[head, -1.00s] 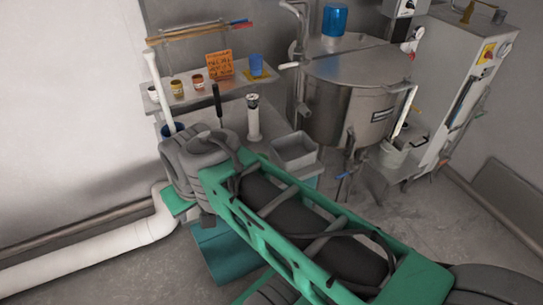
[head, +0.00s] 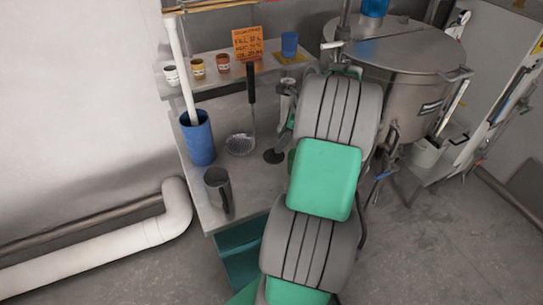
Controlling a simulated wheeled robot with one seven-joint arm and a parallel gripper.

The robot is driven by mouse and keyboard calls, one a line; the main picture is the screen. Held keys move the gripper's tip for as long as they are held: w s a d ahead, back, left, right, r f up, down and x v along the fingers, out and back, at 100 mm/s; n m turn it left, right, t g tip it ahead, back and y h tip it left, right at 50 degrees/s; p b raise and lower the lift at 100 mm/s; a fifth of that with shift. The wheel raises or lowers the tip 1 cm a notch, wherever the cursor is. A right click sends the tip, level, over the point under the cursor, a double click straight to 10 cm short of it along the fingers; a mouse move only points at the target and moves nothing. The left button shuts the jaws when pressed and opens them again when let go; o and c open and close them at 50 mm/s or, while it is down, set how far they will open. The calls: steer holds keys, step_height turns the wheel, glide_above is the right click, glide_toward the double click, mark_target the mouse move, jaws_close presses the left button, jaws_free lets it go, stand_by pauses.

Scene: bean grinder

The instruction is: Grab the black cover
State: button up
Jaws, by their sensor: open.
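A flat, round black piece (head: 273,156), which looks like the black cover, lies on the grey table just left of my arm. A slim grey-white upright device (head: 286,92), likely the grinder, stands behind it and is partly covered by my arm. My gripper cannot be made out. My own grey and green arm links fill the middle of the view and hide the right part of the table.
On the grey table (head: 262,185) stand a blue cylinder (head: 198,140) holding a white rod, a dark metal cup (head: 218,190) and a black-handled skimmer (head: 240,144). A shelf behind holds small jars (head: 197,67), an orange sign (head: 247,43) and a blue cup (head: 289,43). A steel kettle (head: 400,60) stands right.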

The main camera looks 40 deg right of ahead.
steer(key=x, duration=0.4)
steer(key=shift+w+a+f+b, duration=0.1)
steer(key=shift+w+a+b, duration=0.1)
steer(key=shift+b, duration=0.1)
steer(key=shift+c, duration=0.5)
jaws_close()
